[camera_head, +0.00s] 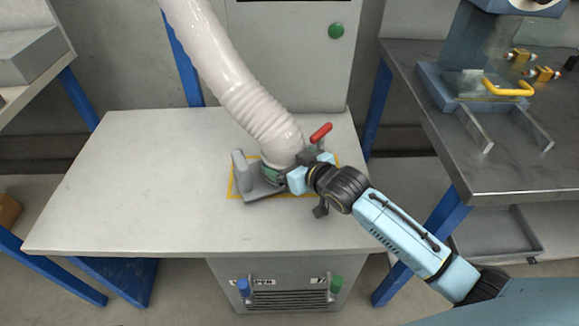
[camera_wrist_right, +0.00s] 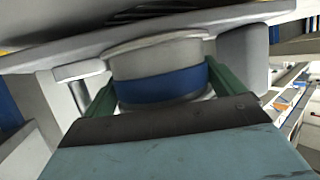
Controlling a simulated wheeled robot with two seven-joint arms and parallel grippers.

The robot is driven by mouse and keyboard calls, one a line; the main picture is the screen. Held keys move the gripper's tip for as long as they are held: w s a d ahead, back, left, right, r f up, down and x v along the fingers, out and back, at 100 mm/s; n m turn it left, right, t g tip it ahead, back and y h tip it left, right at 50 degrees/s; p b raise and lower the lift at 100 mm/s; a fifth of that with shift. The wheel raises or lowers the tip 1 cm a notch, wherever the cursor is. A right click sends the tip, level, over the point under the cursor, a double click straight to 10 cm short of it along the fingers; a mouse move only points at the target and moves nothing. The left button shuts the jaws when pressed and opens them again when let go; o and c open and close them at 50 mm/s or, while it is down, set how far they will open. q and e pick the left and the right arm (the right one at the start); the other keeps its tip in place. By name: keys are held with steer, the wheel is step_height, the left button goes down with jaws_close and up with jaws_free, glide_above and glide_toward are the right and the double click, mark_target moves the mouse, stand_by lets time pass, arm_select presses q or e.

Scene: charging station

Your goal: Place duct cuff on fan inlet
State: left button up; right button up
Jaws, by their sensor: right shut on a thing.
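A white ribbed duct (camera_head: 232,82) comes down from the top of the head view to a grey fixture (camera_head: 240,165) on the white table. My right gripper (camera_head: 276,174) is at its lower end. In the right wrist view the gripper's green fingers (camera_wrist_right: 162,90) stand on either side of the duct cuff (camera_wrist_right: 160,85), a pale cylinder with a blue band, and are shut on it. The cuff is close to the fixture's grey surfaces; I cannot tell whether they touch. I cannot clearly identify the fan inlet. My left gripper is not in view.
A yellow outline (camera_head: 232,188) surrounds the fixture, and a red-handled lever (camera_head: 321,132) stands beside it. The table's left half (camera_head: 130,180) is clear. A metal bench (camera_head: 420,80) with fittings is at right. A grilled cabinet (camera_head: 288,270) sits below the table.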

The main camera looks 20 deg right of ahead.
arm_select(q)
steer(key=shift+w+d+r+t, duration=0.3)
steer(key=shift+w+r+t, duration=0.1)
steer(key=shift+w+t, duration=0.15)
arm_select(e)
steer(key=shift+f, duration=0.35)
steer(key=shift+f, duration=0.15)
steer(key=o, duration=0.8)
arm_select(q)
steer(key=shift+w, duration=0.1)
